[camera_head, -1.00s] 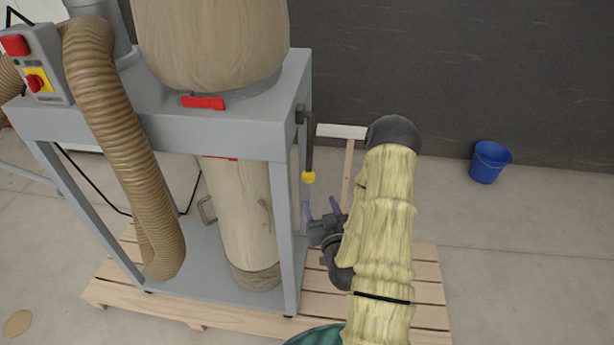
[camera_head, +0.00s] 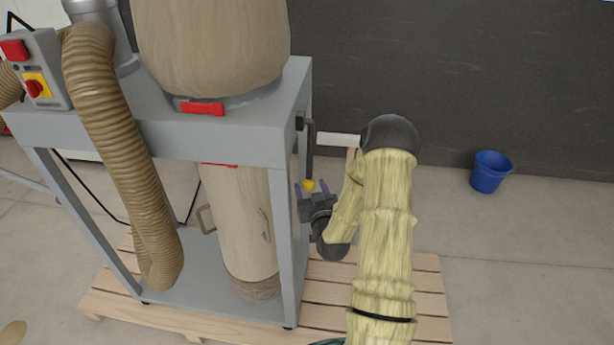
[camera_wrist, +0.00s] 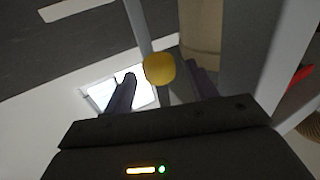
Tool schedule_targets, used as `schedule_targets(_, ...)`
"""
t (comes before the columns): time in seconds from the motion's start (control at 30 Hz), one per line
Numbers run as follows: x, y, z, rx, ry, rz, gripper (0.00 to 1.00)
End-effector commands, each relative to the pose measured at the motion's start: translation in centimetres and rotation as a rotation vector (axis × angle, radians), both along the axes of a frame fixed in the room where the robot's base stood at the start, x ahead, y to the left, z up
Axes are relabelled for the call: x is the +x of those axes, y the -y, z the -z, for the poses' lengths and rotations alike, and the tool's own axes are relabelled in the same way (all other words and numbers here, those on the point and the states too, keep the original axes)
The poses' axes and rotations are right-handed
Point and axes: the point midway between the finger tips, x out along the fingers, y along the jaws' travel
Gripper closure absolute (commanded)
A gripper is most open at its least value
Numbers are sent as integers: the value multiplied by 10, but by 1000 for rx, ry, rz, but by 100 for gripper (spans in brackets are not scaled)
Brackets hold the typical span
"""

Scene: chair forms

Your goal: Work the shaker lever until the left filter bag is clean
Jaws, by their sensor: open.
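The shaker lever (camera_head: 310,150) is a dark bar hanging down from the right side of the grey frame, with a yellow knob (camera_head: 309,186) at its lower end. My gripper (camera_head: 309,188) is open at the knob. In the wrist view the knob (camera_wrist: 159,68) lies between and just beyond the two fingertips (camera_wrist: 163,76); I cannot tell whether they touch it. A tan filter bag (camera_head: 210,45) bulges above the frame's top, with a red clamp (camera_head: 202,108) at its base. Its surface looks tan and slightly streaked; its dust state is not clear.
A lower tan bag (camera_head: 240,220) hangs inside the grey frame (camera_head: 200,138), which stands on a wooden pallet (camera_head: 420,290). A ribbed hose (camera_head: 120,160) runs down at left, near a switch box (camera_head: 36,80). A blue bucket (camera_head: 490,172) stands far right on open floor.

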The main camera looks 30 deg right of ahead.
Motion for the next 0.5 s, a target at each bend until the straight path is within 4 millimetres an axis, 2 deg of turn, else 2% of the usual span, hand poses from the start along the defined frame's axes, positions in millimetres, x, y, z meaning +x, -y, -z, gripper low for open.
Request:
schedule_targets(0.23,34,7,-1,0,0,0,43)
schedule_targets(0.5,45,9,0,0,-1,0,43)
